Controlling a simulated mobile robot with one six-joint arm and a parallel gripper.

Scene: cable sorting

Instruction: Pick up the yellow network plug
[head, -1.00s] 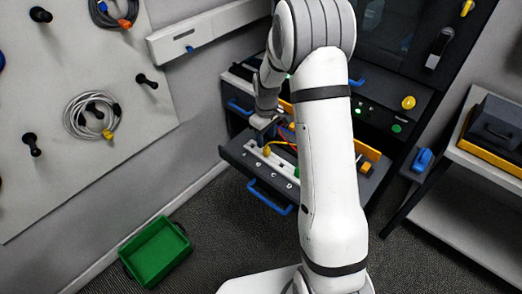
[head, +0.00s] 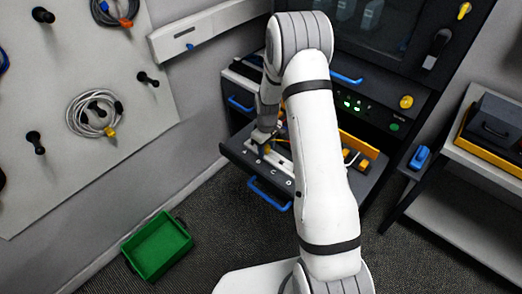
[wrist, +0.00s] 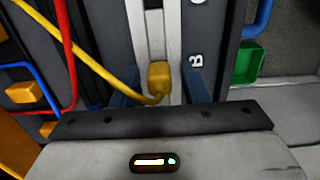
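The yellow network plug (wrist: 159,78) sits on a pale strip in the open drawer (head: 232,149), with its yellow cable (wrist: 75,65) curving away to the left in the wrist view. My gripper (wrist: 162,88) has its two blue fingers on either side of the plug, with gaps visible between them and it. The gripper (head: 262,138) is low over the drawer's left part in the head view, where it and the arm hide much of the drawer. Whether the plug is seated in a socket cannot be told.
Red (wrist: 68,55) and blue (wrist: 40,82) cables lie beside the yellow one, near orange blocks (wrist: 22,92). Letter labels run along the drawer front, above a blue handle (head: 268,193). A green bin (head: 157,246) stands on the floor. A pegboard (head: 75,150) holds coiled cables at left.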

